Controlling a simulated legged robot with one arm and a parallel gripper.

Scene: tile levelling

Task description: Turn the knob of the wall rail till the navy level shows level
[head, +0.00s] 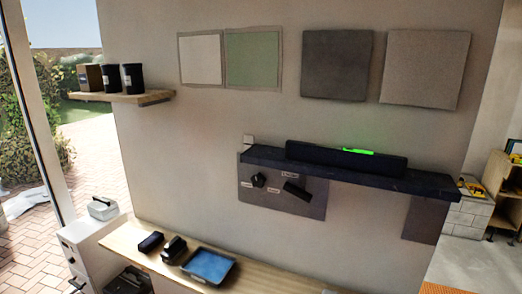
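The navy level (305,152) is a long dark bar lying on top of the wall rail (425,183). A bright green strip (358,151) glows on its top edge. The rail is a dark ledge that runs down to the right in the picture; I cannot tell how much of that slope is the viewing angle. Below the rail's left part, a grey plate (305,207) carries a small dark round knob (259,180) and, to its right, a longer dark handle (297,191). Small labels there are unreadable. My gripper is not in view.
A wooden bench (265,278) below holds a blue tray (208,266) and dark blocks (174,249). A wooden shelf (150,97) at upper left bears two black cups and a box. Several tile panels (337,65) hang above the rail. The wall before the knob looks unobstructed.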

